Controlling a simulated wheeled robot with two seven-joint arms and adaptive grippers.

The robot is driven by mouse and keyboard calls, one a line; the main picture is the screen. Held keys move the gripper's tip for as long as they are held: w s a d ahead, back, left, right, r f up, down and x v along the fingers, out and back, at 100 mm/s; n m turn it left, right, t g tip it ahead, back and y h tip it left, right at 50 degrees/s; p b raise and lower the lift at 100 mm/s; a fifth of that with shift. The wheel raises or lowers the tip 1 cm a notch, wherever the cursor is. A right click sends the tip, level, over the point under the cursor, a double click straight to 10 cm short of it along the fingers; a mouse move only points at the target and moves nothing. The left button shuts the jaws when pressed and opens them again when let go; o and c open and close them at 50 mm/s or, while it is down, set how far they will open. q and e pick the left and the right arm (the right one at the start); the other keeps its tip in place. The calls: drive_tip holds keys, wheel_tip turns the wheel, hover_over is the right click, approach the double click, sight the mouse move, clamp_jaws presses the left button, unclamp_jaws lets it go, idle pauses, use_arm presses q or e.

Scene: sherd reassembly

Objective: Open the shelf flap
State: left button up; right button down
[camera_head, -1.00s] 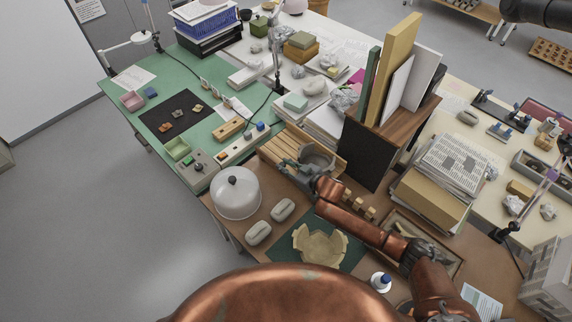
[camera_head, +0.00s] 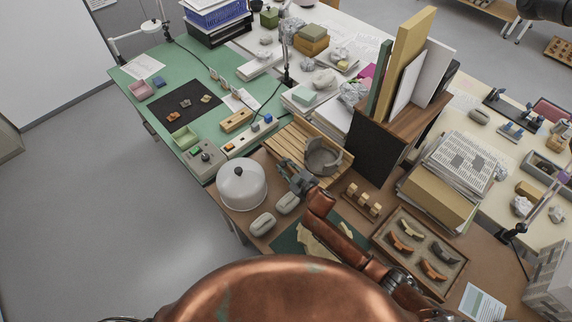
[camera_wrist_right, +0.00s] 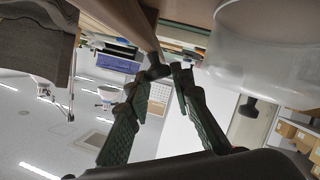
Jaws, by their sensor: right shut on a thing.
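A slatted wooden shelf (camera_head: 285,146) stands on the brown table with a grey round pot (camera_head: 323,157) on its right part. My right gripper (camera_head: 293,172) is at its near edge, left of the pot. In the right wrist view, the green-padded fingers of my right gripper (camera_wrist_right: 168,72) close at the end of a wooden bar (camera_wrist_right: 128,20). I take this bar to be the shelf flap; its outline and how far it stands open are hidden. My left gripper is not in view.
A clear dome with a dark knob (camera_head: 240,186) stands close left of my right gripper, with two pale oblong blocks (camera_head: 263,223) nearby. A dark-sided bookshelf (camera_head: 374,150) stands right. A sherd tray (camera_head: 459,262) lies right of my arm.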

drive_tip(key=shift+s+a+f, duration=0.15)
drive_tip(key=shift+s+f, duration=0.15)
drive_tip(key=shift+f, duration=0.15)
drive_tip(key=c, duration=2.1)
unclamp_jaws()
drive_tip(key=o, duration=0.4)
drive_tip(key=shift+w+r, duration=0.1)
drive_tip(key=shift+r, duration=0.15)
drive_tip(key=v, duration=1.2)
